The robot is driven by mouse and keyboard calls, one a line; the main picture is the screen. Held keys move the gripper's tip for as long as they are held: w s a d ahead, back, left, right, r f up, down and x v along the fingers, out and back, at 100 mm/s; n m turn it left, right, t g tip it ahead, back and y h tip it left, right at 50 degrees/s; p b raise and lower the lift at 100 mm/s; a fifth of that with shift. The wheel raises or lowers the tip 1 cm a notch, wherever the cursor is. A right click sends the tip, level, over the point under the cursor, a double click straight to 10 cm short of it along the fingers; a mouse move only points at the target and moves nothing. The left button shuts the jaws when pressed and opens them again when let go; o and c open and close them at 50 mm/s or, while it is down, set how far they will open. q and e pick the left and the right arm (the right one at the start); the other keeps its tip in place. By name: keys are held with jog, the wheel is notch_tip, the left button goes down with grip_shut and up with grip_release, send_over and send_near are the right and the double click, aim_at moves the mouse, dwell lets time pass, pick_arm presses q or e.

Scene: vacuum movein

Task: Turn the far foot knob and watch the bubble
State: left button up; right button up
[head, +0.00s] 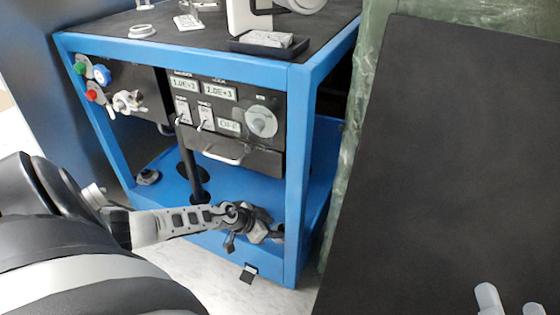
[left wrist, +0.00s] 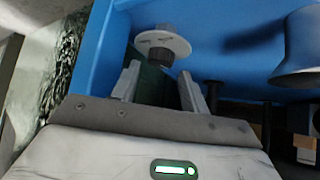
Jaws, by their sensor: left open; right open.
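In the left wrist view, a pale round disc with a dark knurled stem (left wrist: 163,43) sits under the blue frame, just beyond the tips of my left gripper (left wrist: 158,86). It looks like a foot knob. The two fingers are apart, one to each side below it, with no clear contact. In the head view my left gripper (head: 252,224) is low at the front right corner of the blue cart (head: 297,180); the knob there is hidden behind it. My right gripper (head: 508,302) shows only its pale fingertips at the bottom right, open and empty. I cannot make out a bubble.
The cart's black control panel (head: 222,120) has displays, switches and a round dial (head: 261,121). A white ring (head: 142,31) and a black tray (head: 268,45) lie on its top. A dark flat surface (head: 460,150) fills the right side. A flared blue-grey part (left wrist: 300,55) hangs right of the fingers.

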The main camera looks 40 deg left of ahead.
aim_at(282, 229)
pick_arm(q)
jog(key=b+x, duration=0.2)
jog(key=x, duration=0.1)
jog(key=shift+w+f, duration=0.1)
jog(key=shift+f, duration=0.05)
jog(key=shift+w+d+f, duration=0.1)
jog(key=shift+w+f, duration=0.05)
jog(key=shift+w, duration=0.15)
jog(key=c, duration=0.7)
pick_arm(e)
jog(key=r+n+t, duration=0.1)
jog(key=w+r+n+t+y, duration=0.1)
jog(key=r, duration=0.1)
jog(key=r+n+t+y, duration=0.1)
jog(key=r+n, duration=0.1)
jog(key=shift+w+d+r, duration=0.2)
jog(key=shift+d, duration=0.1)
pick_arm(q)
jog(key=shift+b, duration=0.35)
pick_arm(e)
jog(key=shift+y, duration=0.3)
